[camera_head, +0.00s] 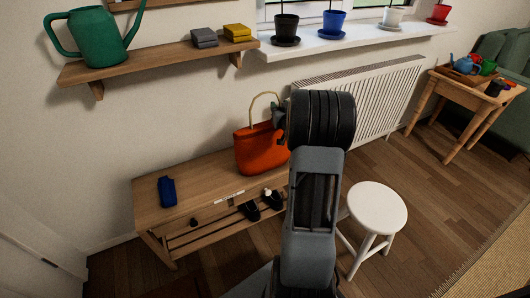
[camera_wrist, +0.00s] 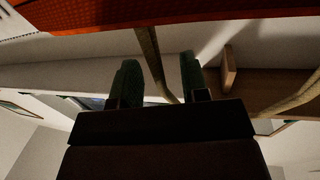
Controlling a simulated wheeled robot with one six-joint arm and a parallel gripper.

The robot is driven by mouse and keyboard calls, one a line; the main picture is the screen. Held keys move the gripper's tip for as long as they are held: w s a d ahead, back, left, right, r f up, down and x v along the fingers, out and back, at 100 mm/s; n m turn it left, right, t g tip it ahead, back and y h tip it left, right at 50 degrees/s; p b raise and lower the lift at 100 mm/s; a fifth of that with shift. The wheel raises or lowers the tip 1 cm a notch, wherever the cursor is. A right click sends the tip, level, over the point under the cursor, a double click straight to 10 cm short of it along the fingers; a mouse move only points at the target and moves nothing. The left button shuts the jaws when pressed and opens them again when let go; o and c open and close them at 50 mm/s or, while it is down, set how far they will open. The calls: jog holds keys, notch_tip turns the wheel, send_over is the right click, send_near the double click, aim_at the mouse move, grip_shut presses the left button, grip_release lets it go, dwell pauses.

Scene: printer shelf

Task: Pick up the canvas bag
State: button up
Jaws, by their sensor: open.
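The canvas bag (camera_head: 260,150) is orange-red and stands upright on the wooden bench, with a pale looped handle above it. In the wrist view the bag (camera_wrist: 190,14) fills the top edge, the picture being upside down. My gripper (camera_wrist: 160,75) is open, its two dark green fingers apart. One pale strap (camera_wrist: 152,55) of the bag passes between the fingers as seen there; I cannot tell whether it touches them. Another strap (camera_wrist: 295,97) shows at the right. In the head view my gripper (camera_head: 279,115) is beside the handle, mostly hidden by my wrist.
The wooden bench (camera_head: 150,205) also holds a dark blue item (camera_head: 167,191), with dark shoes (camera_head: 250,210) on its lower rack. A wall shelf (camera_head: 150,62) with a green watering can (camera_head: 95,37) is above. A radiator (camera_head: 385,95) and white stool (camera_head: 375,208) are at right.

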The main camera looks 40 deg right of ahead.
jog(key=shift+w, duration=0.1)
grip_shut()
dwell(0.3)
jog(key=shift+r, duration=0.1)
dwell(1.0)
